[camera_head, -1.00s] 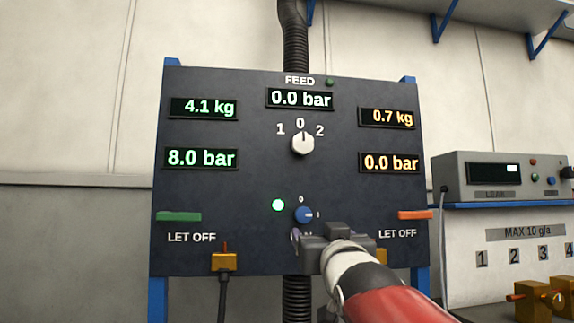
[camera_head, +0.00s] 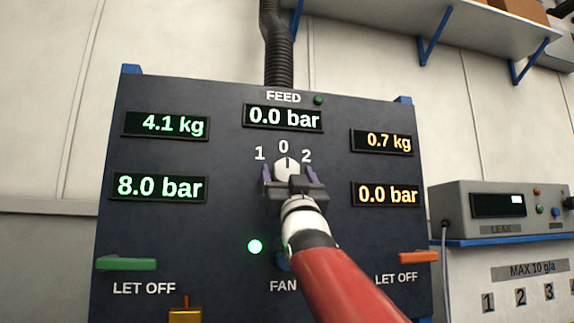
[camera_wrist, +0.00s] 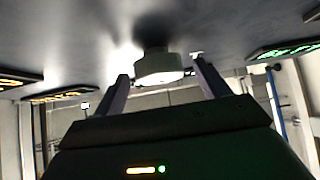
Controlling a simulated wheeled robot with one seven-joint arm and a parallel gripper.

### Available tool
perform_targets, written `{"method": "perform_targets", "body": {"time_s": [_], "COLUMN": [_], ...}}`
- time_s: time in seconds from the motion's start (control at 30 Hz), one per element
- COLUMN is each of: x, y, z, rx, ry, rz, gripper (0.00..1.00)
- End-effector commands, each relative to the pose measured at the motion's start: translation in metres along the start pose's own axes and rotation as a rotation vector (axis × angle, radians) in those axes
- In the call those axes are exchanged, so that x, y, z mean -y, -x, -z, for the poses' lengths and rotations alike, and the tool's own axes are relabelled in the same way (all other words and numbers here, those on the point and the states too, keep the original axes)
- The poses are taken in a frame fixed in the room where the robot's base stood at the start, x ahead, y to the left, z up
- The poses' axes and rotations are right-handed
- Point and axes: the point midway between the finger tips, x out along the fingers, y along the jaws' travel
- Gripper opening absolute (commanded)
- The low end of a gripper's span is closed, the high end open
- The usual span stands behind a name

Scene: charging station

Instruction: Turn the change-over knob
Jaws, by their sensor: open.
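The change-over knob (camera_head: 287,166) is a white round knob under the FEED display, with the marks 1, 0 and 2 around its top. Its pointer line looks turned up to 0. My gripper (camera_head: 289,174) is open, with one finger to the left and one to the right of the knob. In the wrist view, the knob (camera_wrist: 158,68) lies between and a little beyond the two fingertips, with a gap on each side. I cannot tell whether the fingers reach around it. The gripper hides the knob's lower edge in the head view.
The FEED display (camera_head: 283,117) reads 0.0 bar. A green LET OFF lever (camera_head: 126,263) sticks out at left and an orange one (camera_head: 405,258) at right.

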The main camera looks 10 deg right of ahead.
Motion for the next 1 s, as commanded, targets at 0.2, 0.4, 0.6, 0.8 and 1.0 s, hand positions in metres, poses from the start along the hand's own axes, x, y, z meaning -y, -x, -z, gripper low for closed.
{"method": "perform_targets", "body": {"time_s": [0.2, 0.4, 0.6, 0.8, 1.0], "x": [0.0003, 0.0003, 0.0002, 0.0002, -0.0004], "y": [-0.01, -0.0094, -0.0093, -0.0093, -0.0092], "z": [-0.0001, -0.0005, -0.0005, -0.0005, -0.0006], "rx": [0.001, 0.001, 0.001, 0.001, 0.001], "ry": [-0.001, -0.001, -0.001, 0.0, 0.017], "rz": [0.0, 0.0, 0.0, 0.001, 0.017], "gripper": [0.75, 0.72, 0.46, 0.3, 0.3]}}
